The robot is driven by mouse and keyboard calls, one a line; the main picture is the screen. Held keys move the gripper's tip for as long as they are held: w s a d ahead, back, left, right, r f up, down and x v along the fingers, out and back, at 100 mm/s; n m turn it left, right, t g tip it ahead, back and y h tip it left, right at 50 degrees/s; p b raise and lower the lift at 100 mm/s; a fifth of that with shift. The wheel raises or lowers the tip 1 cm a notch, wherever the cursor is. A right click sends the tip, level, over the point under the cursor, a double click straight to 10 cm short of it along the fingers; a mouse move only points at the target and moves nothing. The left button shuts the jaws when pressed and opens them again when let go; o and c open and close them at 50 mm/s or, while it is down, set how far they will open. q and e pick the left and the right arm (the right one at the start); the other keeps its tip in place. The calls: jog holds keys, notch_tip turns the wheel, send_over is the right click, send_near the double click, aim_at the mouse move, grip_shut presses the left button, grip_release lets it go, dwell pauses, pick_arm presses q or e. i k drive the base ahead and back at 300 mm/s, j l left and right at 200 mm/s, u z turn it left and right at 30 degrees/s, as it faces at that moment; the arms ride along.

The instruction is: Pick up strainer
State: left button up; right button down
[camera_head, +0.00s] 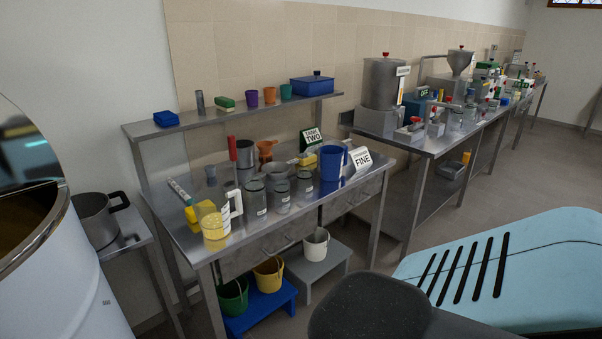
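I cannot clearly pick out a strainer. On the steel table (185,238), a small sign (361,160) whose larger word reads FINE stands at the right end, beside a blue jug (333,163). An upright red handle (232,147) rises near a grey metal pot (245,153) at the back; what it belongs to is partly hidden. An orange-brown cup-like vessel (265,151) stands to its right. Several grey containers and a clear jug with yellow content (214,230) stand in front. Neither of my grippers is in view.
A shelf above the table holds a blue box (312,85) and cups. Below stand green (232,297), yellow (268,274) and white (316,244) buckets on steps. A side stand with a pot (96,218) is left. A second equipment bench (425,150) runs right; grey floor lies in front.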

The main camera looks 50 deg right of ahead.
aim_at(273, 171)
jog(key=z, duration=1.55)
jog(key=u, duration=1.95)
jog(key=z, duration=1.95)
